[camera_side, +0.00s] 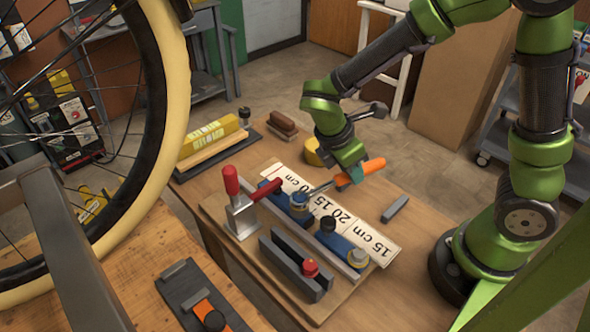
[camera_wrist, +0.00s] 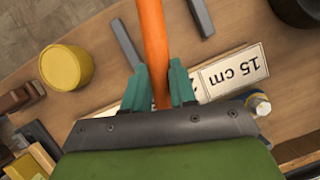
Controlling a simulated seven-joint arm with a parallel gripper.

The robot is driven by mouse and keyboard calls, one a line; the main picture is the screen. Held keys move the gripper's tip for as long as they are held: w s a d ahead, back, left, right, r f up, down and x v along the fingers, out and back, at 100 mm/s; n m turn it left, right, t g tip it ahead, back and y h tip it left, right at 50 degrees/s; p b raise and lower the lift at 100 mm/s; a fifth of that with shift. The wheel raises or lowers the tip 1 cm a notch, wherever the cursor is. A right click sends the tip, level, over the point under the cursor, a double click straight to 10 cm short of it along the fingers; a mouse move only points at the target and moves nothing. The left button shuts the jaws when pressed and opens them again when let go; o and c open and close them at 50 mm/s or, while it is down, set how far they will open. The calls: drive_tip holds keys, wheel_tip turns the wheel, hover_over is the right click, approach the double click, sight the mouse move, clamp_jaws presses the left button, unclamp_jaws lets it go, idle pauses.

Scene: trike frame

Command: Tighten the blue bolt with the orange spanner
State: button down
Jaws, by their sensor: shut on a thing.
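The orange spanner (camera_side: 373,165) has an orange handle and a grey shaft that slopes down to the left. My gripper (camera_side: 352,172) is shut on its handle; the wrist view shows the teal fingers (camera_wrist: 158,90) on either side of the orange handle (camera_wrist: 152,40). The spanner's far end reaches the blue bolt (camera_side: 298,205), which stands on a blue block of the fixture. I cannot tell whether the jaw is seated around the bolt or only beside it. The wrist view hides the spanner's head behind my gripper.
A toggle clamp with red handles (camera_side: 232,181) stands left of the bolt. A black knob (camera_side: 327,225) and a red knob (camera_side: 310,268) stand nearby. A white ruler plate (camera_side: 375,238) lies behind. A yellow cylinder (camera_wrist: 66,67) and grey bar (camera_side: 395,208) rest on the table.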

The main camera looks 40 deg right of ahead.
drive_tip(key=shift+s+a+m+g, duration=0.2)
drive_tip(key=shift+s+m, duration=0.25)
drive_tip(key=shift+s+a+m+g, duration=0.2)
drive_tip(key=shift+s+m, duration=0.25)
idle(0.5)
drive_tip(key=shift+s+a+m+g+y, duration=0.25)
drive_tip(key=shift+s+a+m, duration=0.2)
drive_tip(key=shift+s+m, duration=0.25)
drive_tip(key=shift+s+a+m+g+y, duration=0.25)
drive_tip(key=shift+s+a+m, duration=0.25)
drive_tip(key=shift+m, duration=0.3)
idle(0.5)
drive_tip(key=shift+w+d+n+t+h, duration=0.2)
drive_tip(key=shift+w+d+n, duration=0.2)
drive_tip(key=shift+w+n, duration=0.25)
drive_tip(key=shift+w+d+n+t+h, duration=0.1)
drive_tip(key=shift+w+d+n+t, duration=0.1)
drive_tip(key=shift+w+d+n, duration=0.35)
idle(1.1)
drive_tip(key=c, duration=1.7)
unclamp_jaws()
drive_tip(key=shift+s+a, duration=0.1)
clamp_jaws()
drive_tip(key=shift+r, duration=0.2)
